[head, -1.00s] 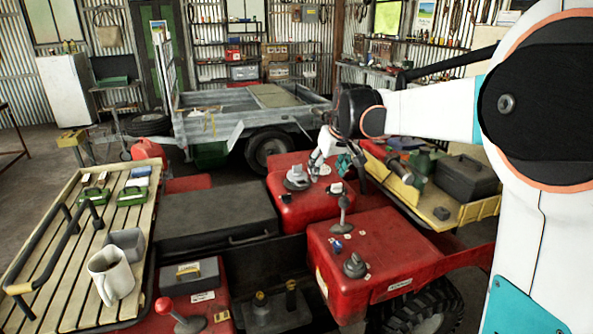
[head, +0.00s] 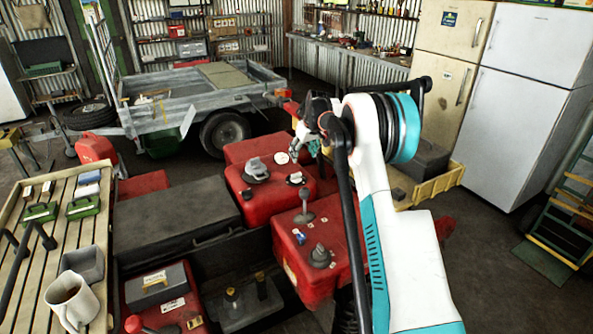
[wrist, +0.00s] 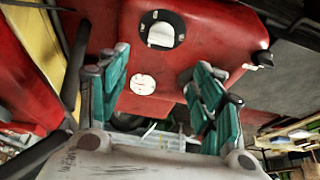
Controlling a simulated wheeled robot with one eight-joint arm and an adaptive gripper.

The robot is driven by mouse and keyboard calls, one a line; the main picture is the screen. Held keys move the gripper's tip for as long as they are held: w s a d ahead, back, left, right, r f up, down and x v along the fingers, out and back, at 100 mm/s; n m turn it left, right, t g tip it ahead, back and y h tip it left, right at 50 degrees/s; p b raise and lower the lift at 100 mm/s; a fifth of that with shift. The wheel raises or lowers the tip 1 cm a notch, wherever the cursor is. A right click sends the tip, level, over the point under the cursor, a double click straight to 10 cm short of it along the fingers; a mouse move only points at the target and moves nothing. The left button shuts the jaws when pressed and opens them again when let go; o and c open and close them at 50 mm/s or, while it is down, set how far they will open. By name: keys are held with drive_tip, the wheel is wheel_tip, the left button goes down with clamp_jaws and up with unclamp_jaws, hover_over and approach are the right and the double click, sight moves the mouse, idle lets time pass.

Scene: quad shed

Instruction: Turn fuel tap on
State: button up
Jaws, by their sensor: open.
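A round dark plate with a pale handle, which looks like the fuel tap (wrist: 160,36), sits on the red tank (wrist: 203,22) near the top of the wrist view. In the head view my gripper (head: 307,146) hangs above the tank's far right part, apart from the tap.
A front red tank (head: 310,240) carries a tall lever (head: 304,206) and another knob (head: 320,256). A yellow tray (head: 440,180) lies right, a grey trailer (head: 200,95) behind. My arm covers part of the right side.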

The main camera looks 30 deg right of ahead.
sight(297, 174)
drive_tip(key=b+x, duration=0.1)
drive_tip(key=x, duration=1.2)
drive_tip(key=shift+w+f+b, duration=0.1)
drive_tip(key=shift+f+b, duration=0.05)
drive_tip(key=shift+b, duration=0.25)
drive_tip(key=c, duration=1.1)
